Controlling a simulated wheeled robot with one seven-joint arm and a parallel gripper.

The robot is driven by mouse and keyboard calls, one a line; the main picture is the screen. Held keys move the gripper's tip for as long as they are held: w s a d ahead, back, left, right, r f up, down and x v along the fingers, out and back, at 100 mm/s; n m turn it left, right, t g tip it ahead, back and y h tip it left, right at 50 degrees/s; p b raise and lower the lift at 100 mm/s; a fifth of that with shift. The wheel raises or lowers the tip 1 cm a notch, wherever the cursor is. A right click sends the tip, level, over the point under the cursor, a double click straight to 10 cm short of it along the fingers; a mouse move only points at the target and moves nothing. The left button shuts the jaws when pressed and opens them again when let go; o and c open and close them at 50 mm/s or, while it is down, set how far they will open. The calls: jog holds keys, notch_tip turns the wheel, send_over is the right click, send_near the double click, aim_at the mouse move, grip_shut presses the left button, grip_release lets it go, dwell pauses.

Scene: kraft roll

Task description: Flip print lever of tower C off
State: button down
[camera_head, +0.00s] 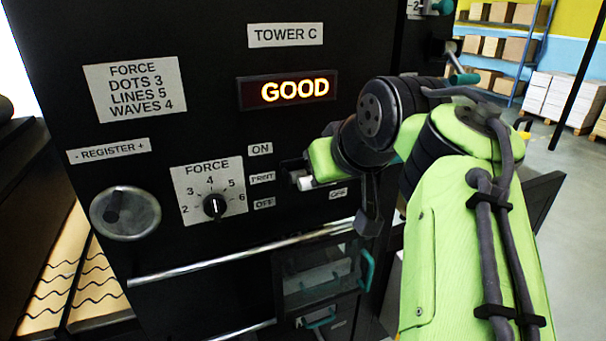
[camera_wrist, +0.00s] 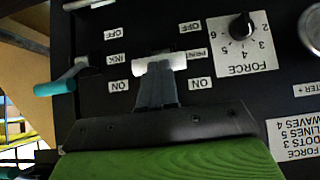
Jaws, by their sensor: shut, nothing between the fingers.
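The print lever's white handle (camera_wrist: 165,63) lies crosswise just beyond my fingertips in the wrist view, at the height of the PRINT label (camera_wrist: 194,54). Its white end (camera_head: 304,184) also shows in the head view, right of the PRINT and OFF labels. My gripper (camera_wrist: 156,72) is shut and empty, its fingertips at the handle on the ON side (camera_wrist: 199,83). I cannot tell whether they touch it. My green hand hides much of the lever in the head view. The TOWER C plate (camera_head: 285,34) is above a display (camera_head: 289,90) reading GOOD.
The ink lever with a teal handle (camera_wrist: 56,88) stands beside the print lever. A force dial (camera_head: 214,206) and a register knob (camera_head: 125,213) are to the left. A metal rail (camera_head: 225,255) and a small windowed door (camera_head: 318,277) lie below.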

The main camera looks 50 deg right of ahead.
notch_tip(320, 180, down, 13)
jog(key=t+h+b, duration=0.2)
jog(key=t+b, duration=0.2)
jog(key=b, duration=1.7)
jog(key=shift+t+h+b, duration=0.3)
jog(key=shift+t+h, duration=0.1)
jog(key=shift+w+f, duration=0.1)
